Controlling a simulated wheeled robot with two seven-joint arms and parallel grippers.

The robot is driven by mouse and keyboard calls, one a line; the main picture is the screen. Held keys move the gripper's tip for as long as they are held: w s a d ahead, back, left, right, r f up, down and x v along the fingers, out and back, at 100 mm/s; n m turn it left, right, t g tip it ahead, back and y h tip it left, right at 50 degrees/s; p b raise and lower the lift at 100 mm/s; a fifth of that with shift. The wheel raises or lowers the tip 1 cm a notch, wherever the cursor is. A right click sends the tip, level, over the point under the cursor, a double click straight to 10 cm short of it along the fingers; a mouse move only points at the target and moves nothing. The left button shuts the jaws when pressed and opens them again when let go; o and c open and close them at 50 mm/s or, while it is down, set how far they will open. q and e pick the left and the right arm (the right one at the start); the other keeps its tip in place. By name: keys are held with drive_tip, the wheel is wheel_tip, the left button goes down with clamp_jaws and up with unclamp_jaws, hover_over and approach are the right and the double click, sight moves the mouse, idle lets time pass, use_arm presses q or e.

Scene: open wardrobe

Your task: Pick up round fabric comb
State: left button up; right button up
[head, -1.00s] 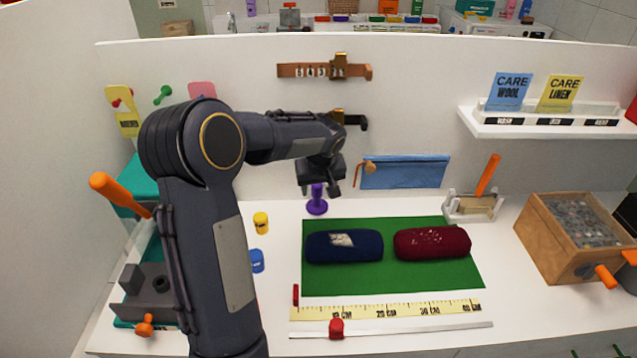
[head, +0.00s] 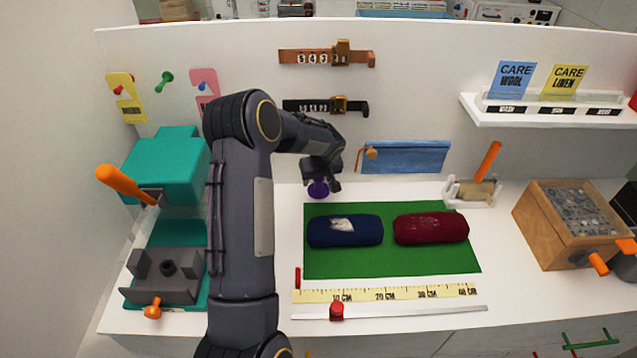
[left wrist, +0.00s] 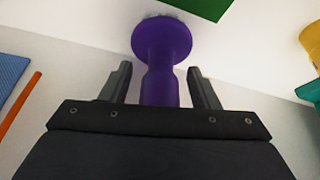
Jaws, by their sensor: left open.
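The round fabric comb appears to be the purple piece with a round disc and a narrower handle; it stands at the back of the white table in the head view (head: 318,190). Its upper part is hidden by my gripper there. In the left wrist view the purple comb (left wrist: 161,40) shows its disc beyond the fingertips and its handle between the fingers. My left gripper (head: 322,184) is open around the handle, with a visible gap on each side in the left wrist view (left wrist: 159,72). My right gripper is not in view.
A ruler (head: 385,293) lies in front. A teal press (head: 165,168) stands left; a wooden box (head: 570,225) stands right. The back panel is close behind.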

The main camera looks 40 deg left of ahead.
use_arm(q)
drive_tip(key=c, duration=1)
drive_tip(key=shift+c, duration=0.2)
drive_tip(key=shift+r+b, duration=0.35)
drive_tip(key=shift+r, duration=0.2)
drive_tip(key=s+d+r+b, duration=0.5)
drive_tip(key=s+d+r, duration=0.2)
drive_tip(key=d+r, duration=0.5)
drive_tip(key=shift+s, duration=0.15)
